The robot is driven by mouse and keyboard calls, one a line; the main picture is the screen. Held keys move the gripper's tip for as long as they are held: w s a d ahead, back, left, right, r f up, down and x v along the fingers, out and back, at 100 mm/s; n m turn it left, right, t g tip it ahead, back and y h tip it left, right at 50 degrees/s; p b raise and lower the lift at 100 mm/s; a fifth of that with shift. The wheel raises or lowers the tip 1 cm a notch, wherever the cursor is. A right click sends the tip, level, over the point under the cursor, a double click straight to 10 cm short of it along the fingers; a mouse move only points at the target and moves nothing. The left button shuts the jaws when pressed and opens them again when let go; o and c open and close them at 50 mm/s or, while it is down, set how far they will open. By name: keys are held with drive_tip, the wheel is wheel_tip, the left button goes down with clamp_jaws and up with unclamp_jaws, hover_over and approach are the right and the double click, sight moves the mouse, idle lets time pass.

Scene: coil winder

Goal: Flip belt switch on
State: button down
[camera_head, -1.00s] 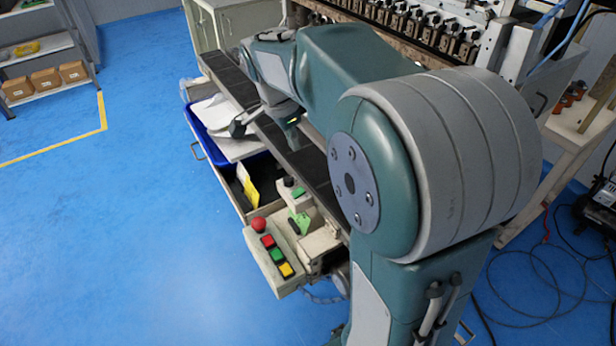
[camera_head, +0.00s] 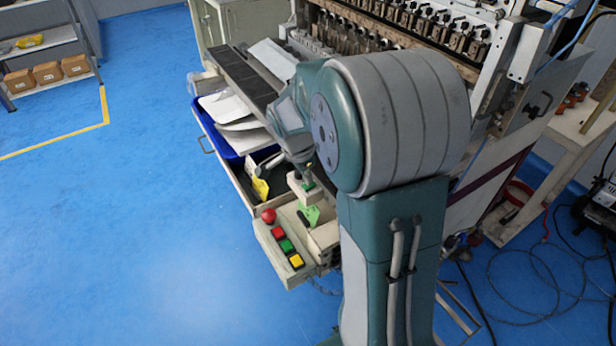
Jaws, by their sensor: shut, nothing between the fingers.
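The small cream switch box (camera_head: 303,194) stands at the near end of the machine's side, above a bright green bracket (camera_head: 310,216). My gripper (camera_head: 309,182) is small and dark in this view, pointing down just over the top of the box. It looks shut and empty. The switch lever on top of the box is mostly hidden by my gripper, so its position cannot be made out. I cannot tell whether the fingertips touch the box or hover over it.
A control panel (camera_head: 268,240) with a red knob (camera_head: 268,215) and red, green and yellow buttons sits just in front. An open drawer holds a blue bin (camera_head: 228,147) with white sheets. The dark belt (camera_head: 243,78) runs behind. Blue floor is clear at left.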

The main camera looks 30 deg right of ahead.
drive_tip(key=shift+f, duration=0.15)
drive_tip(key=shift+d, duration=0.65)
drive_tip(key=shift+d+f, duration=0.15)
drive_tip(key=shift+f, duration=0.05)
drive_tip(key=shift+a, duration=0.55)
drive_tip(key=shift+a+r, duration=0.15)
drive_tip(key=shift+a, duration=0.4)
